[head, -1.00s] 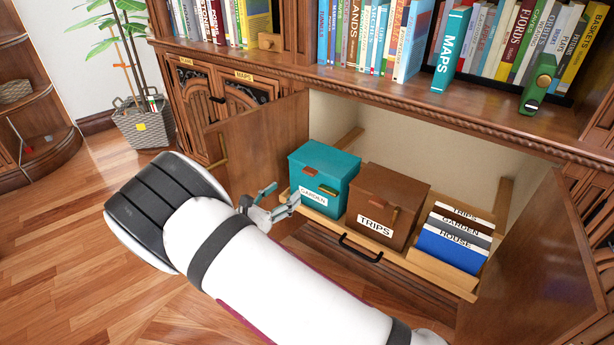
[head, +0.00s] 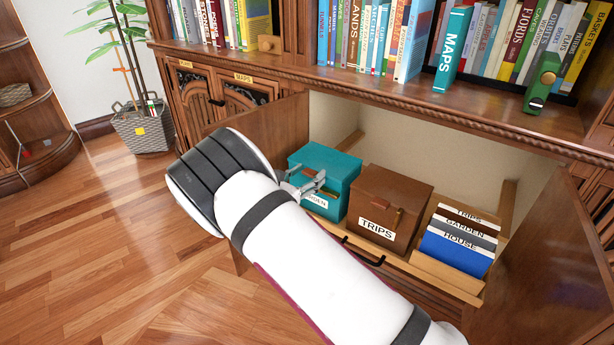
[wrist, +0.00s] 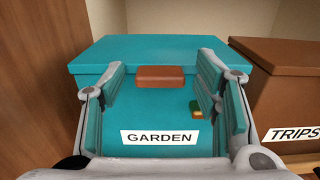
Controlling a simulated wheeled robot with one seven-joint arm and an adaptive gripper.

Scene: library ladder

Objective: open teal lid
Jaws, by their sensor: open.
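The teal box (head: 323,206) labelled GARDEN stands on a pull-out shelf in the open cabinet. Its teal lid (head: 326,159) is shut. In the wrist view the lid (wrist: 160,52) has a reddish-brown tab (wrist: 160,77) at its front edge, and the GARDEN label (wrist: 159,137) is below. My gripper (head: 312,184) is at the box's front. In the wrist view my gripper (wrist: 164,92) is open, its two fingers on either side of the tab, with nothing held. I cannot tell whether the fingers touch the box.
A brown TRIPS box (head: 388,205) stands close on the right. Folders (head: 458,240) are beyond it. The open cabinet doors (head: 262,136) flank the shelf, and a bookshelf ledge (head: 430,110) is above. A small green and yellow piece (wrist: 196,110) is on the box front.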

